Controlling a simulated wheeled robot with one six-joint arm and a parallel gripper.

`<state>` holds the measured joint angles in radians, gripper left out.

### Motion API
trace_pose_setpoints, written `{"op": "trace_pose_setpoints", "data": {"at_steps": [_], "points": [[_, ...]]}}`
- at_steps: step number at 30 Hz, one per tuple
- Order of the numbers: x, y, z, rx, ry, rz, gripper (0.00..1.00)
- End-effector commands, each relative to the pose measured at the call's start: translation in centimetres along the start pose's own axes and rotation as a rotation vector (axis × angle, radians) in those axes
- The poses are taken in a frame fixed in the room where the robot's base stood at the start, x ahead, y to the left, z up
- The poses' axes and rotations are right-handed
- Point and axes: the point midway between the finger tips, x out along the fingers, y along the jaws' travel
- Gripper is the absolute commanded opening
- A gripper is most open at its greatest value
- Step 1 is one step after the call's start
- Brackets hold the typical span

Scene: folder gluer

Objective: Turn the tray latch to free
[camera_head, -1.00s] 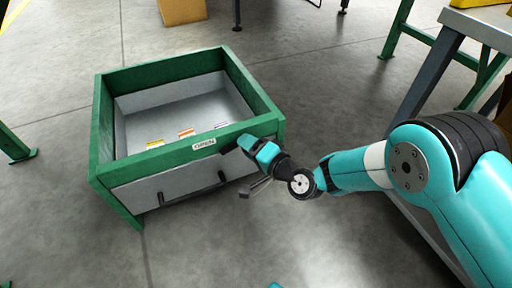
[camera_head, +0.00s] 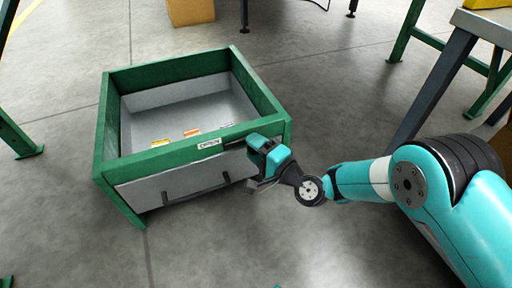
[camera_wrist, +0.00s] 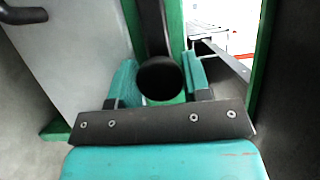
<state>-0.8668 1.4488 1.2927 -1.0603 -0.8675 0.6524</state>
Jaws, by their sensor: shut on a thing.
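The tray (camera_head: 170,188) is a grey drawer front with a black handle, set in a green frame (camera_head: 190,149). A white label reading OPEN (camera_head: 209,144) is on the frame's front rail. My gripper (camera_head: 256,143) is at the right end of that front. In the wrist view the tray latch (camera_wrist: 160,78) is a black bar with a round knob end. It sits between the two teal fingers of my gripper (camera_wrist: 160,85), which is shut on it. In the head view the gripper mostly hides the latch.
Small coloured labels lie inside the tray. A cardboard box (camera_head: 191,11) stands behind on the floor. A grey-legged table (camera_head: 432,85) stands at the right, close to my arm. The concrete floor in front of the tray is clear.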

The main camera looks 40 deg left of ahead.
Motion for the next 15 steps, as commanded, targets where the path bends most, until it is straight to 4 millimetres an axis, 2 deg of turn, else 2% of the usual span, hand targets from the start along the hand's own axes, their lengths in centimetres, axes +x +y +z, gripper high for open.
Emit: {"op": "trace_pose_setpoints", "data": {"at_steps": [1, 4, 5, 7, 8, 15], "points": [[0.13, 0.15, 0.60, 0.004, -0.013, 0.004, 0.01], [0.12, 0.14, 0.58, 0.003, -0.013, 0.004, 0.01], [0.12, 0.14, 0.57, 0.003, -0.013, 0.004, 0.51], [0.08, 0.11, 0.45, 0.003, -0.010, 0.003, 0.67], [0.05, 0.10, 0.38, 0.002, -0.009, 0.003, 0.69], [-0.10, 0.03, 0.04, 0.000, -0.001, 0.001, 0.69]]}}
